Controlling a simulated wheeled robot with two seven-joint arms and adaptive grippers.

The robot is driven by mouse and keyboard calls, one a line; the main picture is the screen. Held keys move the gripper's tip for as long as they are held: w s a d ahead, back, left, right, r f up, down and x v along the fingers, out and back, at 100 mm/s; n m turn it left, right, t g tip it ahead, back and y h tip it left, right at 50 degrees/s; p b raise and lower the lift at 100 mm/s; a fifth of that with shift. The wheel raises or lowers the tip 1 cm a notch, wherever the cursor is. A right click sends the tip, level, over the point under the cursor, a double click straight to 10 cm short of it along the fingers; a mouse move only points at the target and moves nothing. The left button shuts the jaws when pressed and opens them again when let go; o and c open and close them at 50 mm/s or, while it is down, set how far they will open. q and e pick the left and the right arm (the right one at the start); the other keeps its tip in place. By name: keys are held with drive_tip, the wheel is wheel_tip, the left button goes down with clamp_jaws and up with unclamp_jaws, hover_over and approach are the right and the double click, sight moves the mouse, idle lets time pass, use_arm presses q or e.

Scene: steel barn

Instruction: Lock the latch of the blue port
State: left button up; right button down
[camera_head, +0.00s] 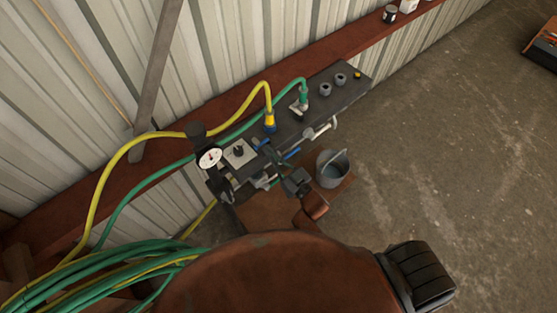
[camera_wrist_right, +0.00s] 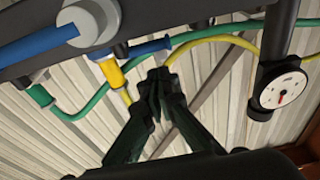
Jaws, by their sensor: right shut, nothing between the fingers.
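The dark port panel (camera_head: 318,103) runs along the wall. A yellow hose ends in a yellow connector with a blue collar (camera_head: 269,121), seated on the panel; the yellow connector also shows in the right wrist view (camera_wrist_right: 113,73). Blue handles (camera_head: 291,153) show at the panel's near edge. In the right wrist view a short blue lever (camera_wrist_right: 146,48) lies just above and left of my fingertips, beside the yellow connector. My right gripper (camera_head: 273,154) is shut and empty, close to this lever; contact cannot be told. The right gripper (camera_wrist_right: 157,78) partly hides the panel edge. My left gripper is not in view.
A green connector (camera_head: 301,104) sits right of the yellow one, with two bare ports beyond. A pressure gauge (camera_head: 209,158) stands at the panel's left end. A grey bucket (camera_head: 332,169) stands below. Coiled green hoses (camera_head: 130,270) lie at lower left.

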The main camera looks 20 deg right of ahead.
sight(257, 148)
drive_tip(key=shift+w+a+f, duration=0.2)
drive_tip(key=shift+w+f, duration=0.2)
drive_tip(key=shift+w, duration=0.1)
drive_tip(key=shift+w+a+f, duration=0.15)
drive_tip(key=shift+w+f, duration=0.2)
drive_tip(key=shift+w, duration=0.15)
drive_tip(key=shift+w+a+p, duration=0.25)
drive_tip(key=shift+a+p, duration=0.05)
drive_tip(key=shift+a, duration=0.3)
drive_tip(key=shift+w+a+p, duration=0.45)
drive_tip(key=shift+w+a, duration=0.1)
drive_tip(key=shift+w, duration=0.1)
drive_tip(key=shift+x, duration=0.85)
drive_tip(key=shift+w+a+f, duration=0.15)
drive_tip(key=shift+w+a, duration=0.1)
drive_tip(key=shift+w, duration=0.6)
drive_tip(key=shift+p, duration=0.35)
